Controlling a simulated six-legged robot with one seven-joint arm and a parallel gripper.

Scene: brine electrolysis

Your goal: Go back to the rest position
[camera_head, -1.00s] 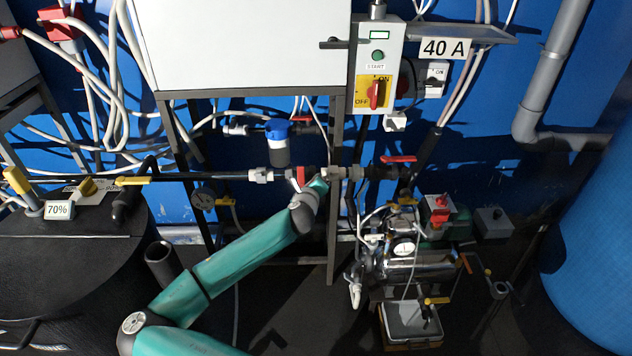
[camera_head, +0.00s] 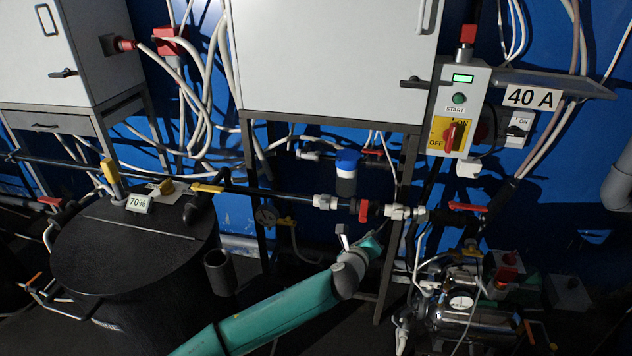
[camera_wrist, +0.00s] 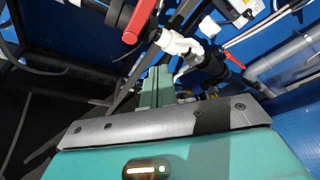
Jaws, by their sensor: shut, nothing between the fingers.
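My gripper (camera_head: 374,243) is at the end of my teal arm, low in the middle of the head view, in front of the frame leg under the white cabinet. In the wrist view its teal fingers (camera_wrist: 155,86) are together with nothing between them. A white pipe fitting (camera_wrist: 180,44) and a red valve handle (camera_wrist: 140,20) show beyond the fingers. In the head view the pipe with the red valve (camera_head: 363,211) runs just above my gripper. I cannot tell the exact gap between them.
A black tank (camera_head: 130,245) stands at left. Metal equipment (camera_head: 470,312) with hoses stands at lower right, close to my arm.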

